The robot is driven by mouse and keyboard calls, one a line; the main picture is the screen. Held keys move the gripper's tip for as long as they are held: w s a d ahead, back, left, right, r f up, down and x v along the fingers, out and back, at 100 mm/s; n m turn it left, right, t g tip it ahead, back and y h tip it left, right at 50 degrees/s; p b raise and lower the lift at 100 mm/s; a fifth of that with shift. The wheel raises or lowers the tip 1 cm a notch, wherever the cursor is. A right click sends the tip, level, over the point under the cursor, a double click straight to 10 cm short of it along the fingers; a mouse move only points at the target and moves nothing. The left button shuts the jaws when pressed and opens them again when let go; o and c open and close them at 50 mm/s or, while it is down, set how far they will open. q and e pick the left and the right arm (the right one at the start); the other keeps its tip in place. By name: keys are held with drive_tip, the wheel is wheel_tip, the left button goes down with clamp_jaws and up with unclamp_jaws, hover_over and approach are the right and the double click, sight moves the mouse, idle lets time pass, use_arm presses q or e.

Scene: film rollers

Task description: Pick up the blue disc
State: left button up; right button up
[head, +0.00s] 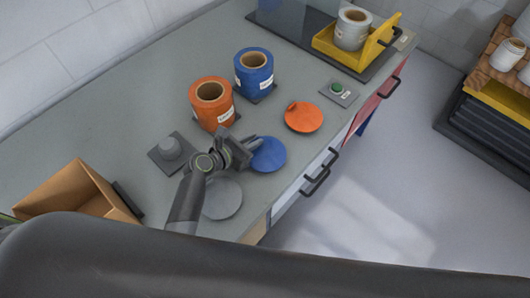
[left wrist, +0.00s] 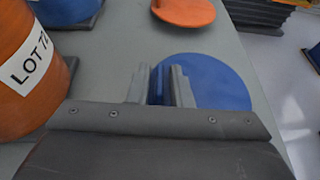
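The blue disc (head: 270,155) lies flat on the grey counter, below the orange disc. My left gripper (head: 254,146) reaches over its left edge. In the left wrist view the blue disc (left wrist: 212,82) lies under and beyond the two grey fingers (left wrist: 165,86), which stand apart with blue showing between them. I cannot tell whether the fingers touch the disc. Nothing is held between them. My right gripper is not in view.
An orange disc (head: 303,117) with a knob lies beyond, and a grey disc (head: 222,199) lies nearer. An orange roll (head: 211,103) and a blue roll (head: 254,73) stand to the left. An open cardboard box (head: 78,194) is at the far left. The counter's right edge is close.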

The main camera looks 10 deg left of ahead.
use_arm(q)
clamp_jaws()
drive_tip(key=shift+r, duration=0.1)
